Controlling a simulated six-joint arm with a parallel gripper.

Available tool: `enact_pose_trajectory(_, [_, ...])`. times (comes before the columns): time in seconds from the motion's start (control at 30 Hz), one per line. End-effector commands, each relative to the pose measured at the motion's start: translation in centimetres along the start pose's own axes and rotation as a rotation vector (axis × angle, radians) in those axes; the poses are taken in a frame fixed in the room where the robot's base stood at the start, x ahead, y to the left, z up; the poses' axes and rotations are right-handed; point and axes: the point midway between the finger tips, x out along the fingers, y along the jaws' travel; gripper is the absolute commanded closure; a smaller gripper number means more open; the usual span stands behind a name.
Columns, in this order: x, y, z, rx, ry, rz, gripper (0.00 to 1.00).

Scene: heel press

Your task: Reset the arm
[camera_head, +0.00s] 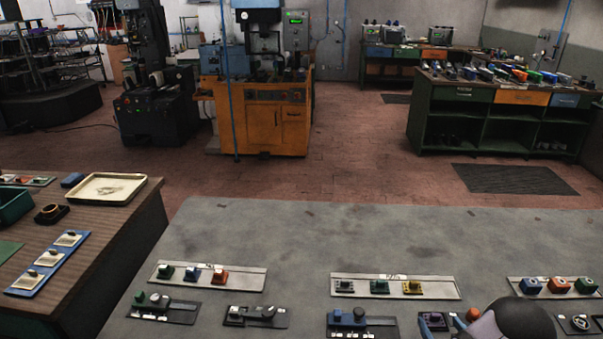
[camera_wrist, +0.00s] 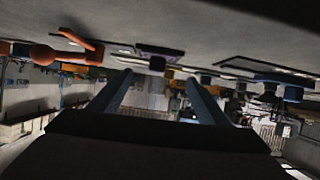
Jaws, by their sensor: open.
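My gripper (camera_wrist: 158,78) shows in the wrist view as two long grey-blue fingers, spread well apart with nothing held between them. The wrist view is steeply tilted, with the grey tabletop (camera_wrist: 200,30) across its top. Fixtures and blocks show beyond the fingers, apart from them as far as I can tell. In the head view a dark, rounded part of my arm (camera_head: 522,319) shows at the bottom right, over the near edge of the grey table (camera_head: 300,235). The fingers do not show in the head view.
Rail plates with coloured blocks (camera_head: 207,276) (camera_head: 395,287) (camera_head: 557,286) line the table's near part. Low fixtures (camera_head: 165,309) (camera_head: 255,316) (camera_head: 362,321) sit in front. The table's far half is bare. A wooden bench (camera_head: 95,225) with trays stands left.

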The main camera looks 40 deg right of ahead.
Motion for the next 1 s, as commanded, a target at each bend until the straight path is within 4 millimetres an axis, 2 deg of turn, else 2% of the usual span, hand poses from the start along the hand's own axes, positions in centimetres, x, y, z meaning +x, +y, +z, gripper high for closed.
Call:
enact_pose_trajectory(0.17, [3.0,-2.9,-2.9,-0.069,-0.098,-0.006,0.3])
enact_pose_trajectory(0.27, [4.7,-5.8,-4.8,-0.114,-0.172,-0.008,0.3])
enact_pose_trajectory(0.4, [6.0,-12.1,-7.6,-0.186,-0.286,-0.03,0.3])
enact_pose_trajectory(0.53, [5.6,-18.8,-9.3,-0.248,-0.388,-0.062,0.3])
enact_pose_trajectory(0.67, [3.5,-25.6,-10.2,-0.308,-0.486,-0.102,0.3])
enact_pose_trajectory(0.77, [0.8,-30.7,-10.3,-0.352,-0.562,-0.138,0.3])
enact_pose_trajectory(0.87, [-2.8,-35.5,-9.9,-0.398,-0.64,-0.181,0.3])
enact_pose_trajectory(1.0, [-9.2,-41.2,-8.4,-0.467,-0.755,-0.253,0.3])
